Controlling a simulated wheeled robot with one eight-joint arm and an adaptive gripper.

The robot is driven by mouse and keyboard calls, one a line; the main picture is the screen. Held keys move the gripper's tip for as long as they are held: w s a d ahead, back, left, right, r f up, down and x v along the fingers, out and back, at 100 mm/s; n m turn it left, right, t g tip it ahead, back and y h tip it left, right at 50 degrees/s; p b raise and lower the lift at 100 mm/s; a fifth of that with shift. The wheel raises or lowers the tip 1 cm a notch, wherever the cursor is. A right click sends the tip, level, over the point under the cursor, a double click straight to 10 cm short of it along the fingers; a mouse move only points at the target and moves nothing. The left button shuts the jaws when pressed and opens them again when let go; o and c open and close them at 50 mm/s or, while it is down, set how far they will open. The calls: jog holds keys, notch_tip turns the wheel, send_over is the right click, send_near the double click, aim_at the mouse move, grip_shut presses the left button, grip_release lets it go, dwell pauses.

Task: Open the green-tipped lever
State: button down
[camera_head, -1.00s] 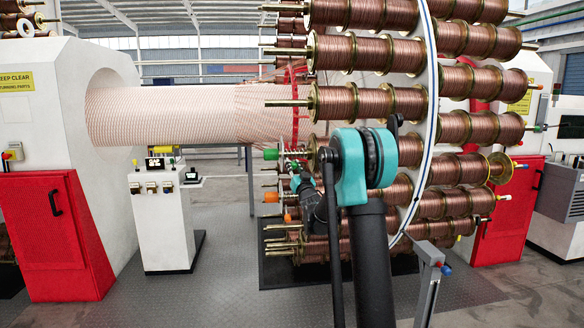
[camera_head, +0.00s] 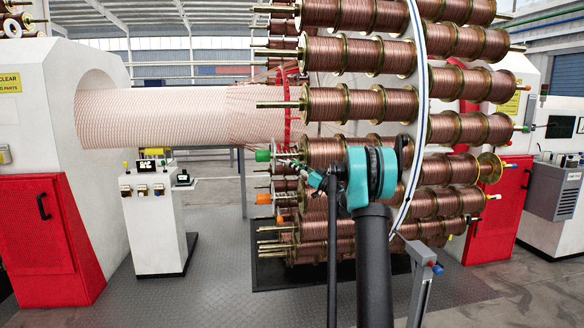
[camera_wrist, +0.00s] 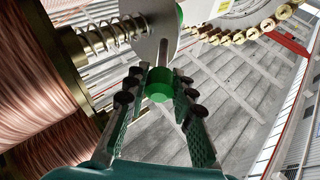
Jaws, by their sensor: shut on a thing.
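The green tip (camera_wrist: 158,85) of the lever sits between the two fingers of my gripper (camera_wrist: 161,76) in the wrist view, and the gripper is shut on it. Above it in that view are a grey plate (camera_wrist: 152,32) and a spring on a shaft (camera_wrist: 112,36), close to the fingertips. In the head view a green end (camera_head: 263,156) shows at the left side of the spool stack, and my gripper (camera_head: 288,162) reaches toward it from the right. The fine contact is too small to tell there.
Copper spools (camera_head: 345,103) rise in rows on the carousel, close around my arm. An orange-tipped end (camera_head: 264,199) lies below the green one. A white control pedestal (camera_head: 153,222) stands to the left, with clear floor (camera_head: 225,275) between.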

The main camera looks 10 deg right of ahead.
jog(key=shift+w+d+r+n+g+y, duration=0.1)
jog(key=shift+w+d+n+g+y, duration=0.3)
jog(key=shift+n+g+y, duration=0.4)
jog(key=shift+g, duration=0.3)
jog(key=c, duration=1.3)
grip_release()
jog(key=shift+a, duration=0.1)
jog(key=shift+o, duration=0.2)
jog(key=v, duration=1.2)
